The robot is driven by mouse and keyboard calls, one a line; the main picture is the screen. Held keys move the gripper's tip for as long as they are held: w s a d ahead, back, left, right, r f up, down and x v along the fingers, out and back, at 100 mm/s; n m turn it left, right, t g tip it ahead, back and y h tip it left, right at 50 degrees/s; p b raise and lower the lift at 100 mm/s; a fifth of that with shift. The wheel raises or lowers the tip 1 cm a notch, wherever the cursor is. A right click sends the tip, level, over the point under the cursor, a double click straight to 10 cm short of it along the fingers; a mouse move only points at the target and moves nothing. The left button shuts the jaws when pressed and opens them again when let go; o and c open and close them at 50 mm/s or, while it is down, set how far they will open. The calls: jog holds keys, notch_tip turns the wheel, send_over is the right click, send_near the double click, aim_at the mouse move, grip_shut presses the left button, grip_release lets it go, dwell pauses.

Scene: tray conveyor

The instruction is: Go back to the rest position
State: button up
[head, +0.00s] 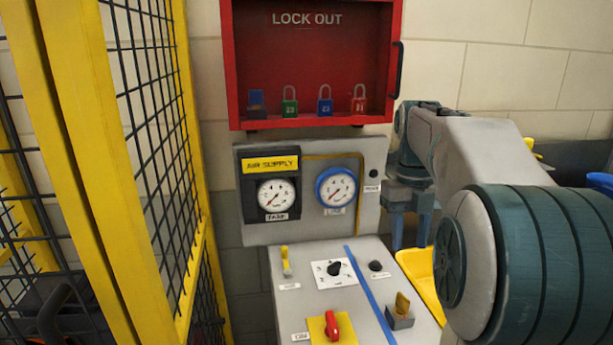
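My gripper (410,238) hangs fingers down at the end of my arm, right of the gauge panel. Its two fingers stand apart with a gap between them, and I see nothing held in it. My arm's large links cover the right side of the head view and hide part of what lies behind them. The lower ends of the fingers are close to a yellow object (421,277), but I cannot tell whether they touch it.
A grey control console (300,302) with a red handle (331,325) and knobs stands below the gauge panel (312,222). A red lock-out cabinet (313,60) with several padlocks hangs above. A yellow mesh fence (95,160) fills the left side.

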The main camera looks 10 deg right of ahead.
jog(key=s+a+f+m+t, duration=0.2)
jog(key=s+a+f+m, duration=0.4)
jog(key=m, duration=1.1)
jog(key=s+a+f+m+t, duration=0.2)
jog(key=s+a+f+m, duration=0.4)
jog(key=m, duration=1.2)
jog(key=shift+s+f+m, duration=0.3)
jog(key=shift+s+f, duration=0.35)
jog(key=shift+s, duration=0.5)
jog(key=shift+o, duration=0.3)
